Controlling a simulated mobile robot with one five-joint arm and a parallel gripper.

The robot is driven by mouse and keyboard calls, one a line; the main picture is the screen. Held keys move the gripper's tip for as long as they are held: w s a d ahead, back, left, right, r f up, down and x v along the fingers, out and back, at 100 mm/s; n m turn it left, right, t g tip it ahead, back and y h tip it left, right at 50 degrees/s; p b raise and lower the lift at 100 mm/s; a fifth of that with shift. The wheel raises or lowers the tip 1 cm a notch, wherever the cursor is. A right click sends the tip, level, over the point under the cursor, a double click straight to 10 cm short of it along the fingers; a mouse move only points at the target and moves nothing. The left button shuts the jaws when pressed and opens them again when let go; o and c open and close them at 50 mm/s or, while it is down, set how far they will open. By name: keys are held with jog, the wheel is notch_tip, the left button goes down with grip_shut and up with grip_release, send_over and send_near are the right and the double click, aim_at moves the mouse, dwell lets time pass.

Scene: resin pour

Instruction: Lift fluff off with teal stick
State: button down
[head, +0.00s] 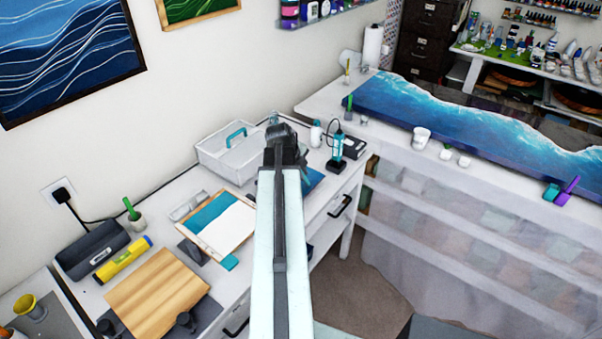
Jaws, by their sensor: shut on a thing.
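My gripper (284,148) is at the end of my raised arm, over the back right of the white desk. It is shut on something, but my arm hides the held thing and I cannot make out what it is. I cannot pick out the teal stick for certain. The blue and white resin pour (440,115) lies on the long bench at the right, well apart from my gripper. The fluff is too small to make out from here.
White cups (421,138) stand along the bench's front edge.

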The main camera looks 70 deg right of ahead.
jog(key=shift+r, duration=0.1)
notch_tip(320, 180, up, 6)
jog(key=p, duration=0.6)
